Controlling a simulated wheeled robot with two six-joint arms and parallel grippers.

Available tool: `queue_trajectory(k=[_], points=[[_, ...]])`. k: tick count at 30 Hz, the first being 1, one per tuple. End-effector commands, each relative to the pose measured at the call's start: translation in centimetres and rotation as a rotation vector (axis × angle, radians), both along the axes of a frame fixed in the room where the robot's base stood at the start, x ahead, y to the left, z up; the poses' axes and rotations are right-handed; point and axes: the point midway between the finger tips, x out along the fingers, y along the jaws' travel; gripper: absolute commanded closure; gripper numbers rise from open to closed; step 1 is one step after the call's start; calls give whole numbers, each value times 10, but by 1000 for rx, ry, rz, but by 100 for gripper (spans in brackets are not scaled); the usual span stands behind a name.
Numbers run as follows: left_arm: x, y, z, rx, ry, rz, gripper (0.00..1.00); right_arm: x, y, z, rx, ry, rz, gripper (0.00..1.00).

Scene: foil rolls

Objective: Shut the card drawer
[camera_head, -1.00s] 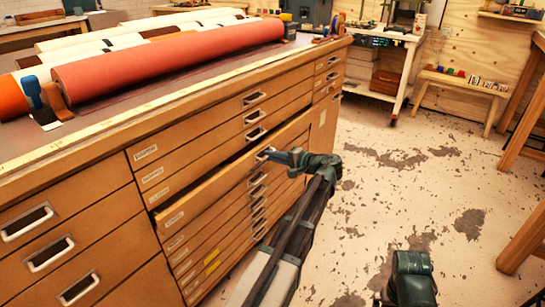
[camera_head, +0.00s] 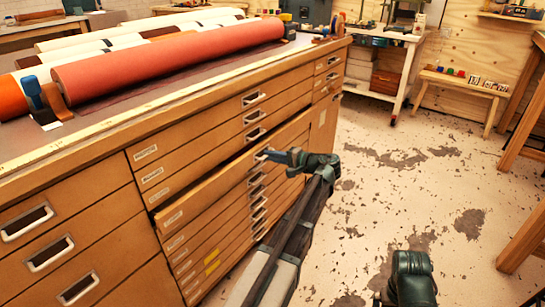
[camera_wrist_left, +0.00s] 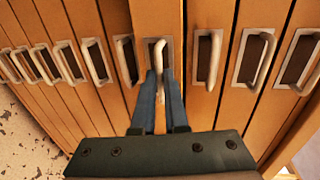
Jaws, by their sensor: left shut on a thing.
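The card drawer (camera_head: 217,189) is a wooden drawer in the flat-file cabinet. It stands out a little from the drawers around it, with a dark gap along its top edge. My left gripper (camera_head: 273,155) is at its metal handle (camera_head: 262,153), with the fingers shut on it. In the left wrist view, the fingers (camera_wrist_left: 160,78) meet at the handle (camera_wrist_left: 161,58) on the protruding drawer front (camera_wrist_left: 155,14). The fingers hide part of the handle. Part of my right arm shows at the bottom of the head view, but its gripper does not show.
The cabinet top (camera_head: 110,115) bears a red roll (camera_head: 170,55) and several pale rolls. Closed drawers with metal pulls surround the open one. The worn floor (camera_head: 400,180) right of the cabinet is clear. A low bench (camera_head: 465,84) stands at the back.

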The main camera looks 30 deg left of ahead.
Motion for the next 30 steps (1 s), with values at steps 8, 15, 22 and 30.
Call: queue_trajectory(k=[8,15,22,30], points=[[4,41,0,0,-1,2,100,0,0,0,0,0,0,0],[4,42,1,2,0,1,100,0,0,0,0,0,0,0],[4,41,0,1,0,1,60,0,0,0,0,0,0,0],[3,38,1,1,0,0,60,0,0,1,0,0,0,0]])
